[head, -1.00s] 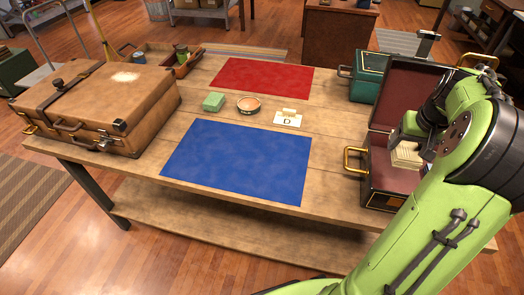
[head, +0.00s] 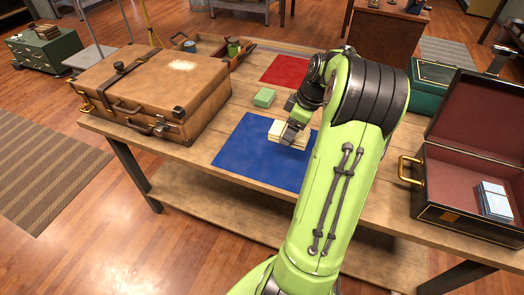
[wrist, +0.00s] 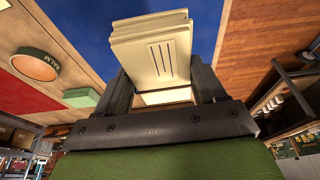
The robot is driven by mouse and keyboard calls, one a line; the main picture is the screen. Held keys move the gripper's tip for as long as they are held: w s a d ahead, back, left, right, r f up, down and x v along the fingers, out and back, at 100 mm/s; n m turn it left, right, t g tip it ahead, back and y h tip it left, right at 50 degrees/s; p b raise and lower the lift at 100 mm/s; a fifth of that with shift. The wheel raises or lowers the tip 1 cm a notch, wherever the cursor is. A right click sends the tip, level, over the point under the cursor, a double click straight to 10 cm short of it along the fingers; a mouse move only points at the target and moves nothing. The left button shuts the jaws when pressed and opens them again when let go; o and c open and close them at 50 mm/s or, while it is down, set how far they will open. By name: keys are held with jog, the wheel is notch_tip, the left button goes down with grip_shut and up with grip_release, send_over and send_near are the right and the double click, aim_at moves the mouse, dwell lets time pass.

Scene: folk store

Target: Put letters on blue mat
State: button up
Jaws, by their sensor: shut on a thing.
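My gripper (head: 292,137) is shut on a cream bundle of letters (head: 279,129), over the right part of the blue mat (head: 245,152). In the wrist view the letters (wrist: 152,45) stick out between the fingers, with the blue mat (wrist: 85,28) behind them. I cannot tell whether the bundle touches the mat. My arm hides the mat's right side. A second, bluish-white stack (head: 494,198) lies inside the open case at the right.
The open case (head: 442,205) stands at the table's right and a closed brown suitcase (head: 140,88) at the left. A green block (head: 264,97) and the red mat (head: 284,70) lie behind the blue mat. A round tin (wrist: 36,65) shows in the wrist view.

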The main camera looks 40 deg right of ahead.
aim_at(286, 159)
notch_tip(286, 159, down, 10)
jog(key=b, duration=0.3)
jog(key=shift+s+d, duration=0.1)
jog(key=shift+s, duration=0.05)
jog(key=shift+b, duration=0.3)
jog(key=shift+f, duration=0.1)
jog(key=o, duration=1.1)
jog(key=shift+c, duration=0.2)
